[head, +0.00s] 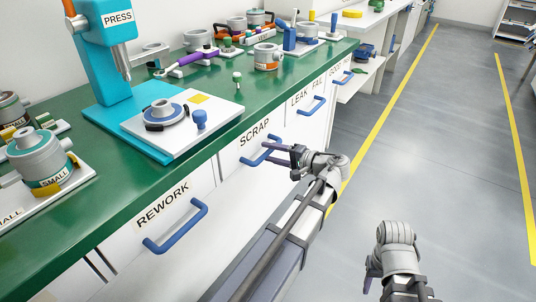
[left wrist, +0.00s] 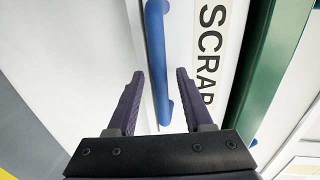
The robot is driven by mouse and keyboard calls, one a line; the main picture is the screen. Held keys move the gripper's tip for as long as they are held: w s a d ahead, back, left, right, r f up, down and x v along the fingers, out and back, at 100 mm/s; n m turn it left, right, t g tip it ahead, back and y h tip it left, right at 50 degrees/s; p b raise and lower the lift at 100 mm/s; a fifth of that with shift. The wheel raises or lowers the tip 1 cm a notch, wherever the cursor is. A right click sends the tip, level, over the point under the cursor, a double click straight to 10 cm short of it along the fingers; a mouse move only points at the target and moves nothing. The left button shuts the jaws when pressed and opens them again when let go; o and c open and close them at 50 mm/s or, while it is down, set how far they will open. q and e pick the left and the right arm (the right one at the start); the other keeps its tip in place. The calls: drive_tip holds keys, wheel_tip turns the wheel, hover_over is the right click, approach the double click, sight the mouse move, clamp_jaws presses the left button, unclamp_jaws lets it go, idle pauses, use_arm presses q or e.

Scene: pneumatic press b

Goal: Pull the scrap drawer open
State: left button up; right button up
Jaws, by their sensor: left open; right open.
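The scrap drawer (head: 231,167) is a white front labelled SCRAP under the green worktop, and it looks flush with its neighbours. Its blue bar handle (head: 254,155) is partly hidden behind my left gripper (head: 282,155). In the left wrist view, the handle (left wrist: 155,35) runs lengthwise between the two dark fingers of my left gripper (left wrist: 157,78), with a gap on each side. The SCRAP label (left wrist: 208,50) is right of it. The left gripper is open. My right gripper (head: 371,282) is low at the bottom right, open and empty, away from the drawers.
The REWORK drawer handle (head: 176,228) sticks out at the near left, and the LEAK FAIL handle (head: 312,106) farther along. A teal press (head: 104,60) and several parts stand on the green worktop (head: 105,208). The grey floor (head: 430,150) at right is clear.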

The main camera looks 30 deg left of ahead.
use_arm(q)
drive_tip(key=shift+a+f, duration=0.1)
drive_tip(key=shift+a, duration=0.5)
clamp_jaws()
idle(1.1)
